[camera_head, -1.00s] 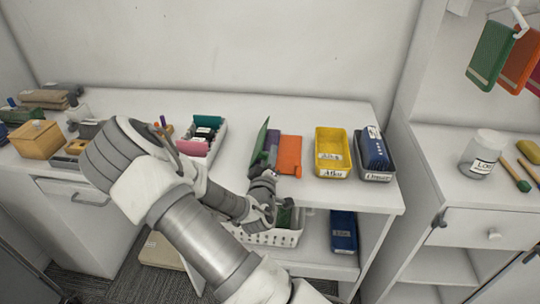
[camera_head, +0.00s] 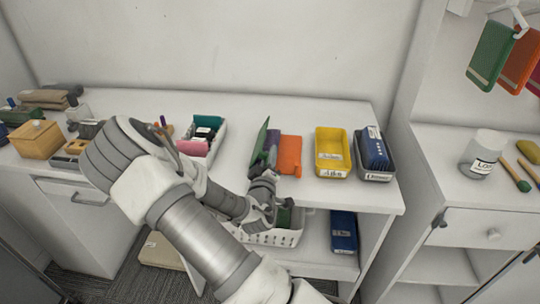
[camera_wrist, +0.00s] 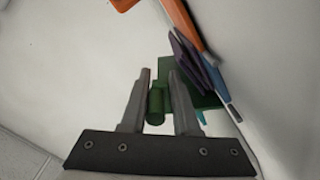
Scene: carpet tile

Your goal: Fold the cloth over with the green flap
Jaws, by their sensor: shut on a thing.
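The cloth lies on the white worktop near its front edge, in the head view. Its green flap (camera_head: 261,138) stands up steeply on the left, with a purple part (camera_head: 272,142) beside it and an orange part (camera_head: 290,155) flat on the right. My gripper (camera_head: 268,178) is at the near side of the flap. In the wrist view, my gripper (camera_wrist: 158,78) is shut on a small green roll-like piece of the green flap (camera_wrist: 157,104). More green shows behind the fingers. The purple part (camera_wrist: 190,58) and orange part (camera_wrist: 182,20) show beyond; my arm hides some of the near side.
A yellow bin (camera_head: 332,152) and a grey bin with blue contents (camera_head: 374,154) stand right of the cloth. A tray with a teal wall (camera_head: 209,123) stands left. A white basket (camera_head: 275,238) and a blue bin (camera_head: 343,231) are on the shelf below.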

